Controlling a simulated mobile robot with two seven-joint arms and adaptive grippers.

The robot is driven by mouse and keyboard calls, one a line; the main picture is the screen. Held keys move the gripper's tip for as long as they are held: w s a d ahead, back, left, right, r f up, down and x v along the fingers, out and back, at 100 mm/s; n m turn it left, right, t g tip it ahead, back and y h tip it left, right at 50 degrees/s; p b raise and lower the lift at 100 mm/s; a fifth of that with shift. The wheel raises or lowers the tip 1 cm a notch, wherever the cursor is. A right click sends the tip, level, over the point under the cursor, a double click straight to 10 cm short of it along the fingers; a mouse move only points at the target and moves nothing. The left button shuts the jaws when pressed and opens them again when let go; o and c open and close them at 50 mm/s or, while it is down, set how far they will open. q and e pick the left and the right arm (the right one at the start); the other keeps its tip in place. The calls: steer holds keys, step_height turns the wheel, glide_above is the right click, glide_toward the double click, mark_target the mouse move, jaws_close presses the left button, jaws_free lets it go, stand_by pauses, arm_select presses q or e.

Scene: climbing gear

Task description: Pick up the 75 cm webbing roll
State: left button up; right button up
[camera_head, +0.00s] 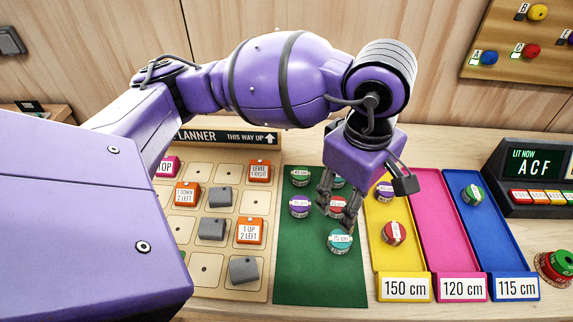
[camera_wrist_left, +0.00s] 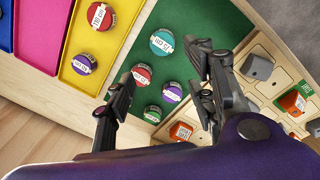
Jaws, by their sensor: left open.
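A teal webbing roll (camera_head: 340,241), its small label seeming to read 75 cm, lies flat at the front right of the green mat (camera_head: 300,277). It also shows in the left wrist view (camera_wrist_left: 162,43), beyond and between my fingertips. My left gripper (camera_head: 338,211) points down over the mat, just behind the teal roll. It is open and empty. A red roll (camera_head: 337,206) shows between its fingers and also in the left wrist view (camera_wrist_left: 142,75). I cannot tell the exact height of the fingertips. My right gripper is not in view.
A purple roll (camera_head: 299,207) and a green roll (camera_head: 300,176) lie on the mat's left side. The yellow tray (camera_head: 382,262) to the right holds two rolls, and the blue tray (camera_head: 505,250) one. The pink tray (camera_head: 440,215) is empty. A planner board (camera_head: 185,270) with blocks stands left.

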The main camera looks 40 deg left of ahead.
arm_select(q)
steer(key=b, duration=0.2)
glide_toward(343, 236)
steer(key=shift+s+a+f+g, duration=0.2)
steer(key=shift+s+f+g, duration=0.2)
steer(key=shift+f, duration=0.15)
steer(key=shift+w+f, duration=0.25)
steer(key=shift+f, duration=0.9)
steer(key=f, duration=0.5)
steer(key=shift+w+d+f, duration=0.2)
steer(key=shift+w+f, duration=0.1)
steer(key=shift+w, duration=0.05)
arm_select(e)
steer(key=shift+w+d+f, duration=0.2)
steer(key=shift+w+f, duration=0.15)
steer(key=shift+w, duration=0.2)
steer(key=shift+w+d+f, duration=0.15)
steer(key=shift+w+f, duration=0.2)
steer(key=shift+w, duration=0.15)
arm_select(q)
steer(key=shift+c, duration=0.5)
steer(key=shift+w, duration=0.1)
steer(key=c, duration=1)
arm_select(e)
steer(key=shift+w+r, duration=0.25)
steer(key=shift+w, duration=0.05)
arm_select(q)
steer(key=shift+r, duration=0.15)
